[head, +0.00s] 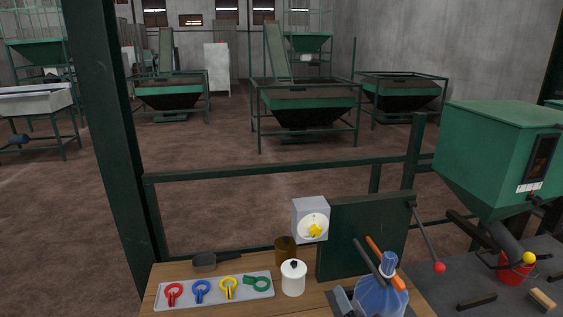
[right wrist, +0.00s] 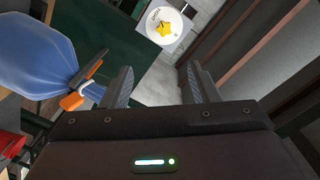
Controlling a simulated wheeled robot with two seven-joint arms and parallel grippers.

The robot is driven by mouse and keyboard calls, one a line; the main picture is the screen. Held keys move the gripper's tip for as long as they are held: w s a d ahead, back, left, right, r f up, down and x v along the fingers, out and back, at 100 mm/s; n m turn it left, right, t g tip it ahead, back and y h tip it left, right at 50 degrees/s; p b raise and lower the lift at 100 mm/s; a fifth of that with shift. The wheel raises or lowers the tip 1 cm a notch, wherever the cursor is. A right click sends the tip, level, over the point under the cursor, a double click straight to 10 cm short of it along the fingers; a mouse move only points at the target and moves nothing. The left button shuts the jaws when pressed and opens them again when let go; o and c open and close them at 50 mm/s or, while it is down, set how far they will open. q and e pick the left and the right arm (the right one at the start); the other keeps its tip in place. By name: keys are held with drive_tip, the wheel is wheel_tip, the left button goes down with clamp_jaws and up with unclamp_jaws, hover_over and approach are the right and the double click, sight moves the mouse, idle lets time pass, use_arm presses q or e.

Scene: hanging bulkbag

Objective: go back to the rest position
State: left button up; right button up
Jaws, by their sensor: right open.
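My right gripper (head: 344,297) is at the bottom edge of the head view, partly cut off, just left of a blue bag (head: 380,299). In the right wrist view my right gripper (right wrist: 160,86) has its two fingers apart with nothing between them. The blue bag (right wrist: 38,55) is beside the left finger, outside the jaws. A dark and orange clip (right wrist: 82,88) is at its gathered neck. A dial box with a yellow knob (right wrist: 165,28) shows beyond the fingertips. My left gripper is not in view.
The wooden table (head: 170,272) bears a tray of coloured rings (head: 262,290), a white lidded jar (head: 293,281), a brown cup (head: 285,249) and a dark scoop (head: 205,262). A green panel (head: 350,225) stands behind the bag. A red bucket (head: 512,273) is at right.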

drive_tip(key=s+d+f+n+g+h, duration=0.1)
drive_tip(key=s+d+f+n+g, duration=0.15)
drive_tip(key=s+g, duration=0.35)
drive_tip(key=s+d+f+n+g+h, duration=0.1)
drive_tip(key=s+f+n+g, duration=0.25)
drive_tip(key=s, duration=0.45)
drive_tip(key=s+d+f+n+g+h, duration=0.1)
drive_tip(key=s+f+n+g, duration=0.25)
drive_tip(key=s, duration=0.35)
wheel_tip(320, 180, down, 30)
drive_tip(key=s+g+b, duration=0.1)
drive_tip(key=g+b, duration=0.1)
use_arm(q)
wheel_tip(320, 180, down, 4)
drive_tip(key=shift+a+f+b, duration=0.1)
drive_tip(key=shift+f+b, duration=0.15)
drive_tip(key=shift+b, duration=0.95)
use_arm(e)
drive_tip(key=s+d+f, duration=0.2)
drive_tip(key=s+f, duration=0.8)
drive_tip(key=f, duration=0.1)
drive_tip(key=s+d+f+g, duration=0.1)
drive_tip(key=s+f, duration=0.9)
drive_tip(key=f, duration=0.1)
drive_tip(key=shift+s+d+n, duration=0.25)
drive_tip(key=shift+d+n, duration=0.15)
drive_tip(key=shift+n, duration=0.05)
